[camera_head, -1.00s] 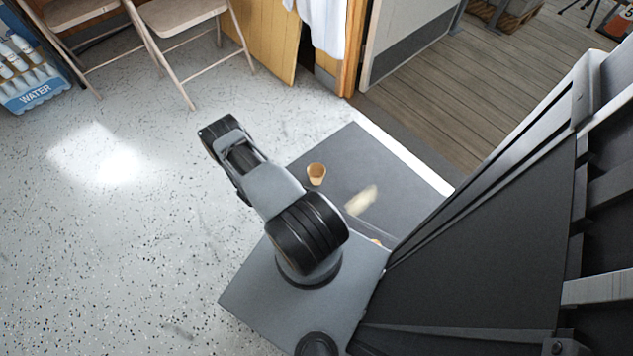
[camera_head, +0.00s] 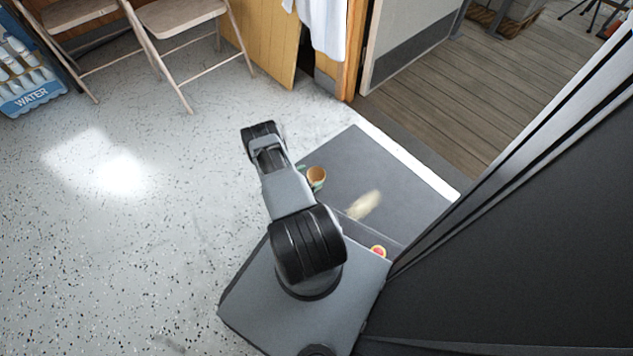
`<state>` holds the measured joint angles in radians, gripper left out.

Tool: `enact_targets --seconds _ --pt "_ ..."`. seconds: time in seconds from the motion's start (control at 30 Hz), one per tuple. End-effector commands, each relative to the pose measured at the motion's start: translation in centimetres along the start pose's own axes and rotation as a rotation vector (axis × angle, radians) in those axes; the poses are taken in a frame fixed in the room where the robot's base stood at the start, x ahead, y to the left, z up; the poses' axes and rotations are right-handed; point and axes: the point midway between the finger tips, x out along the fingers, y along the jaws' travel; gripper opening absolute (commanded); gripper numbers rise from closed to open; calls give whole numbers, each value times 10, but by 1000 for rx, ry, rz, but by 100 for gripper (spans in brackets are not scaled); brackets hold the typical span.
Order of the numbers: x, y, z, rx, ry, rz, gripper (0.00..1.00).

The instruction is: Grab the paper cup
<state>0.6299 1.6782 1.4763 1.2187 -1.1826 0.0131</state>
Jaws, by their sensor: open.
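The paper cup (camera_head: 317,174) is tan and stands upright on the dark grey mat (camera_head: 385,170), just right of my arm. Small green-tinted parts at its left and lower edge look like the fingertips of my gripper (camera_head: 309,178), which is open close beside the cup. The rest of the gripper is hidden under my arm. I cannot tell whether the fingers touch the cup or reach around it.
Folding chairs (camera_head: 180,15) and a water pack (camera_head: 30,80) stand upper left. Speckled floor at left is clear.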

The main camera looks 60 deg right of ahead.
Motion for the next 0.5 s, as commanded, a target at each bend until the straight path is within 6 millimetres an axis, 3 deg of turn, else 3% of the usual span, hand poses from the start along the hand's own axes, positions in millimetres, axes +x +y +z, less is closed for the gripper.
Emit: enact_targets --seconds 0.2,0.5 --pt "28 1 3 1 0 2 100" --pt "33 0 1 0 0 0 100"
